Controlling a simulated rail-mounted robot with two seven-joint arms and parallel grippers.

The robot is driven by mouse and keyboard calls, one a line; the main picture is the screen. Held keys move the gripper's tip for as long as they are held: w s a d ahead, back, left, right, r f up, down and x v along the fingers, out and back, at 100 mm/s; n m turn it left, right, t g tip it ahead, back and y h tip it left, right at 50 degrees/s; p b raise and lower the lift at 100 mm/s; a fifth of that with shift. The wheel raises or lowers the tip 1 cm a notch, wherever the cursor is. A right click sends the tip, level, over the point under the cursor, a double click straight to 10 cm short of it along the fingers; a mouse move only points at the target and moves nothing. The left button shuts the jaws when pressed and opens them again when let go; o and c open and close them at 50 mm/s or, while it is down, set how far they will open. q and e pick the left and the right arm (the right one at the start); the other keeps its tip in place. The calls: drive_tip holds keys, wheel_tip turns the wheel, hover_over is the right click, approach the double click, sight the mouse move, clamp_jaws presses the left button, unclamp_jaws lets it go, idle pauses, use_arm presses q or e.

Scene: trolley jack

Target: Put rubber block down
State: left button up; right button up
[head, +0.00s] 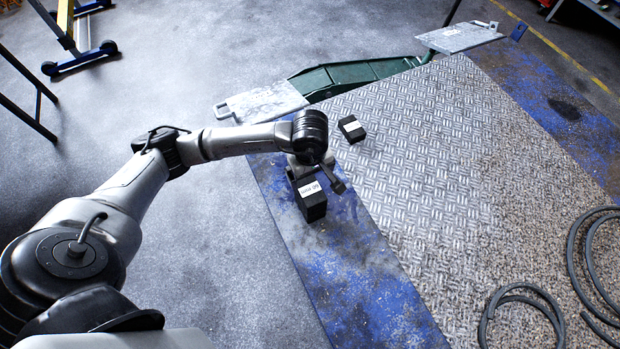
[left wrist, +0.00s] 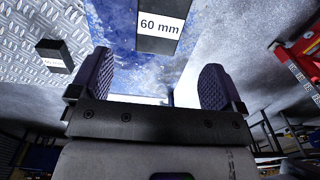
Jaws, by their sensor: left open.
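A black rubber block (head: 313,208) with a white label stands on the blue worn strip at the edge of the metal-plated platform in the head view. In the left wrist view this block (left wrist: 160,42), marked "60 mm", lies beyond my fingertips, between the lines of the two fingers. My left gripper (head: 314,178) is just above and behind the block; its fingers (left wrist: 156,62) are apart with nothing between them. A second black labelled block (head: 351,129) lies on the diamond plate; it also shows in the left wrist view (left wrist: 55,62). My right gripper is out of view.
A green jack arm (head: 360,72) with grey end plates lies past the platform's far edge. Black hoses (head: 525,300) curl on the plate at the lower right. A blue-footed stand (head: 80,58) is at the upper left. The plate's middle (head: 430,150) is clear.

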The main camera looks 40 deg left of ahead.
use_arm(q)
drive_tip(key=s+d+r+n+h, duration=0.1)
drive_tip(key=s+d+r+h, duration=0.15)
drive_tip(key=d+h, duration=0.5)
drive_tip(key=s+d+r+n+h, duration=0.2)
drive_tip(key=d+r+h, duration=0.15)
drive_tip(key=d, duration=0.65)
wheel_tip(320, 180, up, 11)
drive_tip(key=w+d+n+t+h, duration=0.1)
drive_tip(key=d+n+t+h, duration=0.1)
drive_tip(key=n+t+h, duration=0.9)
drive_tip(key=w+a+f+n+t+y, duration=0.15)
drive_tip(key=a+n+t+y, duration=0.35)
drive_tip(key=n+y, duration=0.6)
drive_tip(key=w+a+f+n+t+y, duration=0.1)
drive_tip(key=a+f+n+t+y, duration=0.35)
drive_tip(key=n, duration=1.05)
drive_tip(key=s+a+f+n+g+y, duration=0.3)
drive_tip(key=a+f+n+g+y, duration=0.3)
drive_tip(key=n, duration=0.3)
drive_tip(key=s+f+n+g, duration=0.3)
drive_tip(key=s+f+g, duration=0.2)
drive_tip(key=s, duration=0.3)
drive_tip(key=s+d+f+n+g, duration=0.1)
drive_tip(key=s+f+n+g, duration=0.3)
drive_tip(key=s, duration=0.5)
wheel_tip(320, 180, down, 4)
drive_tip(key=shift+s+d+r+g, duration=0.15)
drive_tip(key=shift+s+g, duration=0.15)
drive_tip(key=shift+g, duration=0.65)
